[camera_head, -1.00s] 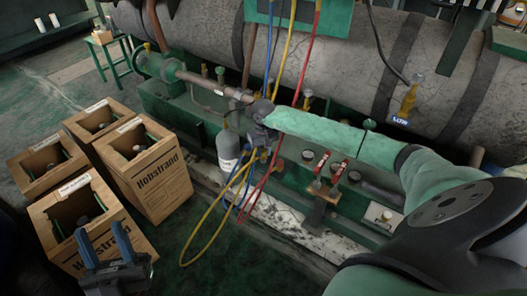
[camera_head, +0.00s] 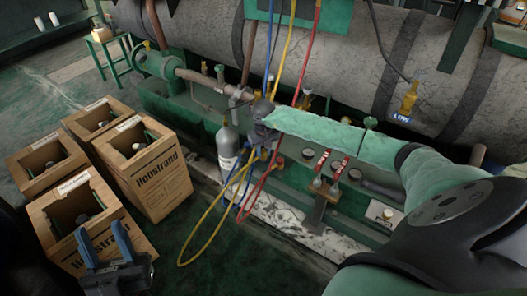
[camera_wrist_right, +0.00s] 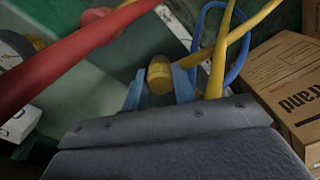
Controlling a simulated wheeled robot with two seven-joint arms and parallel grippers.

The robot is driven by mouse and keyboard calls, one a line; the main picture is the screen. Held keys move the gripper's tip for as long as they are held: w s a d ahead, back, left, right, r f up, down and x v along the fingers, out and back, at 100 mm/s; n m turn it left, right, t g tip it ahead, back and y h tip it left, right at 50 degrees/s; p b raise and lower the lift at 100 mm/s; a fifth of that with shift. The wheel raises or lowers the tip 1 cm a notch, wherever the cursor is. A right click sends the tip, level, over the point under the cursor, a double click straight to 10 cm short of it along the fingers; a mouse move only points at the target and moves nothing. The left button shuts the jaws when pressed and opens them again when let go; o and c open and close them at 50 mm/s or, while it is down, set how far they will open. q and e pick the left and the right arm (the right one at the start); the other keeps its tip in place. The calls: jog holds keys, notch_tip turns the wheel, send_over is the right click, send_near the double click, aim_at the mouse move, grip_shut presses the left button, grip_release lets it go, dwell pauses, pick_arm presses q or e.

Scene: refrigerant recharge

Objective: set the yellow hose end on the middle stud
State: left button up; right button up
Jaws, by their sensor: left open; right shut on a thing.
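My right gripper (camera_head: 262,148) is at the manifold area in the middle of the head view, below my green forearm. In the right wrist view its blue fingers (camera_wrist_right: 160,90) are shut on a brass-yellow fitting, the yellow hose end (camera_wrist_right: 160,74). The yellow hose (camera_head: 200,222) loops down to the floor and back up; it also shows in the wrist view (camera_wrist_right: 218,55). The middle stud cannot be made out for certain; brass fittings (camera_head: 279,162) sit close by the right gripper. My left gripper (camera_head: 103,238) is open and empty above the front wooden box.
Blue (camera_head: 271,50) and red hoses (camera_head: 302,65) hang beside the yellow one. A grey cylinder (camera_head: 228,146) stands left of the right gripper. Red-handled valves (camera_head: 338,170) are to its right. Several wooden boxes (camera_head: 160,185) stand at left. A large grey tank (camera_head: 350,65) lies behind.

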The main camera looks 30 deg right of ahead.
jog(key=shift+f, duration=0.2)
jog(key=o, duration=1)
